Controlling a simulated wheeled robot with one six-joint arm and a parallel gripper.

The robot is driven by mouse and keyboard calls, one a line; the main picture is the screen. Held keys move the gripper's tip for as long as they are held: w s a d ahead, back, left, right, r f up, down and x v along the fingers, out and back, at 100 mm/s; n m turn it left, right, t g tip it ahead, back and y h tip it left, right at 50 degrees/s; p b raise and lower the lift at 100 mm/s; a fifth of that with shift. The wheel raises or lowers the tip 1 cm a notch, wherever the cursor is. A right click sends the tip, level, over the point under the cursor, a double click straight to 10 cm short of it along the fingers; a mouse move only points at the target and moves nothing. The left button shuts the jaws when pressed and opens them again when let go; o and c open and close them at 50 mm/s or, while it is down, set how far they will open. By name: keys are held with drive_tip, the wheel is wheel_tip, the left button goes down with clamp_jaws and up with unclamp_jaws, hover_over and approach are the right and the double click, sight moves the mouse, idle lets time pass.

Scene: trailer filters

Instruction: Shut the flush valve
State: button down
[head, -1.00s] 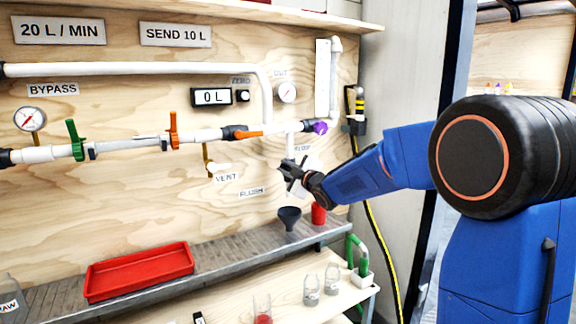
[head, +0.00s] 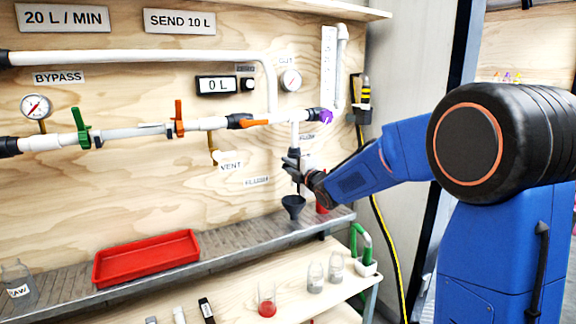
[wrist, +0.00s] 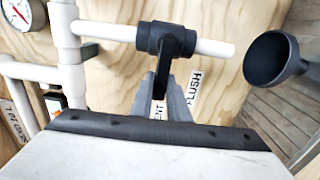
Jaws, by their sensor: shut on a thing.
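The flush valve is a black fitting (wrist: 166,38) on a thin white pipe in the wrist view. Its black lever (wrist: 161,72) stands out across the pipe, toward my gripper. My gripper (wrist: 162,88) is shut on this lever, with one grey finger on each side. In the head view my gripper (head: 302,174) is at the flush pipe, just above the dark funnel (head: 293,206), and partly covers the valve. The FLUSH label (head: 257,181) is on the wooden wall to its left. The funnel also shows at the right of the wrist view (wrist: 272,58).
The green bypass handle (head: 82,129), orange handle (head: 179,118) and purple valve (head: 326,116) are on the pipework. The display (head: 216,86) reads 0 L. A red cup (head: 322,207) stands beside the funnel. A red tray (head: 146,257) lies on the grey shelf.

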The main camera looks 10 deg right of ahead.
drive_tip(key=shift+f, duration=0.2)
drive_tip(key=c, duration=1.7)
unclamp_jaws()
drive_tip(key=shift+r, duration=0.1)
drive_tip(key=shift+s, duration=0.15)
drive_tip(key=v, duration=1.7)
drive_tip(key=shift+d, duration=0.1)
drive_tip(key=shift+s, duration=0.1)
